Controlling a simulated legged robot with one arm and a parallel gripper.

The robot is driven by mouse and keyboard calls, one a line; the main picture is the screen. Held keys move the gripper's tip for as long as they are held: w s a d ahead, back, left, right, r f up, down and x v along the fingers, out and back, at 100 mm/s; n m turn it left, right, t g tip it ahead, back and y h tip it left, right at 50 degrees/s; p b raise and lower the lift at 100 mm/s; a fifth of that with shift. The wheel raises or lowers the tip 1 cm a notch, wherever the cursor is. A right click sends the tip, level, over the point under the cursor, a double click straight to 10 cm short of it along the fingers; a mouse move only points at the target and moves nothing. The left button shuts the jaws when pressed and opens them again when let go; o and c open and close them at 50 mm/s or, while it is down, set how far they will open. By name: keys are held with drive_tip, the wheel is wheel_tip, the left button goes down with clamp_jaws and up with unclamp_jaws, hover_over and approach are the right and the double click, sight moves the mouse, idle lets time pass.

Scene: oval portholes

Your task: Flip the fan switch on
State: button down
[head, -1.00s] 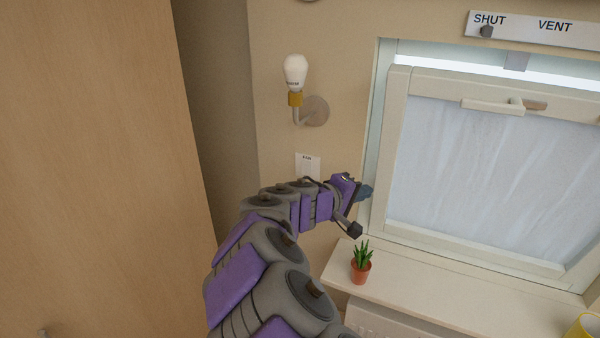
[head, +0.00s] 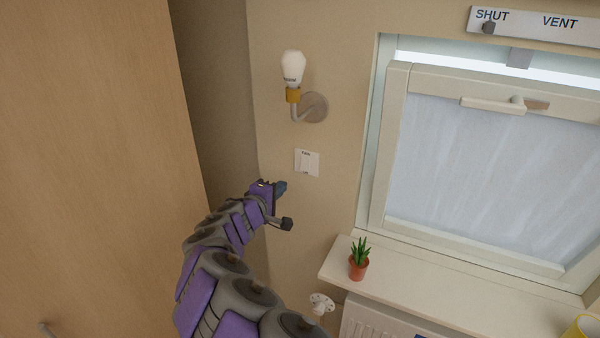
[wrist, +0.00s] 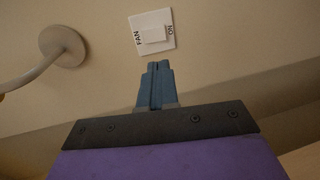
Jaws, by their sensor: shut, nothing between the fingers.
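The fan switch (head: 307,163) is a small white square plate with a rocker on the beige wall, below the lamp. In the wrist view the switch (wrist: 152,33) shows the word FAN on its left side and ON on its right side. My gripper (head: 281,187) is just below and left of the switch in the head view. In the wrist view my gripper's blue fingertips (wrist: 158,66) are together and empty, pointing at the plate's lower edge. They look apart from the switch, though the exact gap is hard to tell.
A wall lamp (head: 293,75) is above the switch. A window (head: 490,160) with a sill (head: 450,290) is to the right, with a potted plant (head: 359,262) on it. A wooden panel (head: 90,160) fills the left. A radiator (head: 375,325) is below the sill.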

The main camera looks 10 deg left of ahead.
drive_tip(key=x, duration=1.3)
drive_tip(key=shift+w+f, duration=0.1)
drive_tip(key=shift+w, duration=0.2)
drive_tip(key=shift+f+b, duration=0.15)
drive_tip(key=shift+b, duration=0.35)
drive_tip(key=t+b, duration=0.1)
drive_tip(key=b, duration=0.2)
drive_tip(key=shift+w+d+f, duration=0.15)
drive_tip(key=shift+f, duration=0.1)
drive_tip(key=shift+r, duration=0.35)
drive_tip(key=shift+f, duration=0.15)
approach(304, 169)
drive_tip(key=s+a+f, duration=0.3)
drive_tip(key=s, duration=0.3)
drive_tip(key=shift+d+b, duration=0.2)
drive_tip(key=shift+b, duration=0.1)
